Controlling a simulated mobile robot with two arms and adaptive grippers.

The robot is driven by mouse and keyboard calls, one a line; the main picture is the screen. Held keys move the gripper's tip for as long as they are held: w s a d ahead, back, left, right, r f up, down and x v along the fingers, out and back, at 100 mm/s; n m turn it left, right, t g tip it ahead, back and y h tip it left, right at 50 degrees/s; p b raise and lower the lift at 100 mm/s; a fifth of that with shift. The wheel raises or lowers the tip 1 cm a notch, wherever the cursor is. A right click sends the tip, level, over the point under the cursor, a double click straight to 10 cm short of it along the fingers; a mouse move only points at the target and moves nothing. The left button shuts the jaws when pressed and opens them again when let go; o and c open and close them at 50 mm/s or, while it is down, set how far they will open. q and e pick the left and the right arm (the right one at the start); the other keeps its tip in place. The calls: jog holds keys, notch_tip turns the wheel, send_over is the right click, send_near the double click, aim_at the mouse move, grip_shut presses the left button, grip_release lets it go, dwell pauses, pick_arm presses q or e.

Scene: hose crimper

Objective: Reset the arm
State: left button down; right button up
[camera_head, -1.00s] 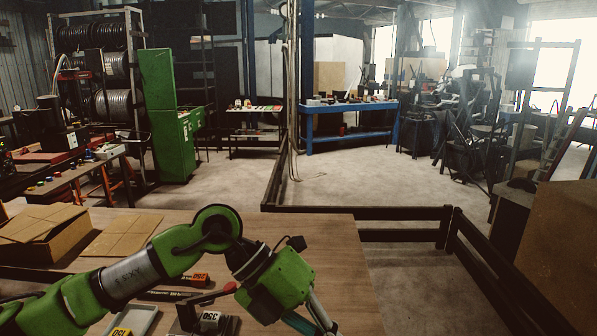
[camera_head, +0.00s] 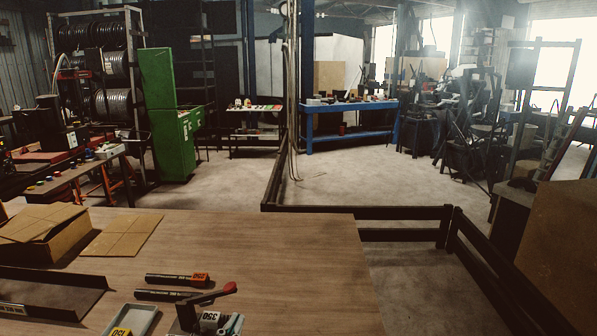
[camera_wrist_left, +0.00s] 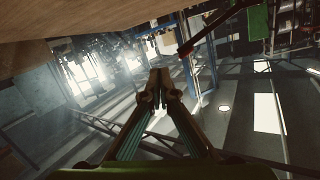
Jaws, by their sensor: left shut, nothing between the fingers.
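My left gripper (camera_wrist_left: 158,80) shows in the left wrist view. Its two fingers come together at the tips with nothing between them. The wooden tabletop (camera_wrist_left: 70,25) is at the upper left of that view, and the fingers are over a background of floor and railings, apart from the table. In the head view my left arm does not cover the tabletop (camera_head: 280,250). My right gripper is in neither view.
A dark railing (camera_head: 400,212) runs beyond the table. The table's right half is clear.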

pick_arm(q)
jog(key=s+a+f+n+g+y, duration=0.1)
jog(key=s+a+f+g, duration=0.2)
jog(key=s+f, duration=0.35)
jog(key=s+a+f+n+g+y, duration=0.1)
jog(key=s+a+f+g, duration=0.2)
jog(key=s+f, duration=0.35)
jog(key=s+a+f+g, duration=0.2)
jog(key=s+f+g, duration=0.55)
jog(key=s, duration=0.75)
jog(key=s+f+b+x, duration=0.1)
jog(key=s+x, duration=0.2)
jog(key=x, duration=1.1)
jog(key=s+x, duration=0.2)
jog(key=x, duration=1.1)
jog(key=s+a+f+g, duration=0.1)
jog(key=s+a+f, duration=0.2)
jog(key=s+f, duration=1.5)
jog(key=shift+s+a+f+b, duration=0.25)
jog(key=shift+f+b, duration=0.15)
jog(key=shift+b, duration=0.05)
jog(key=c, duration=2.8)
grip_release()
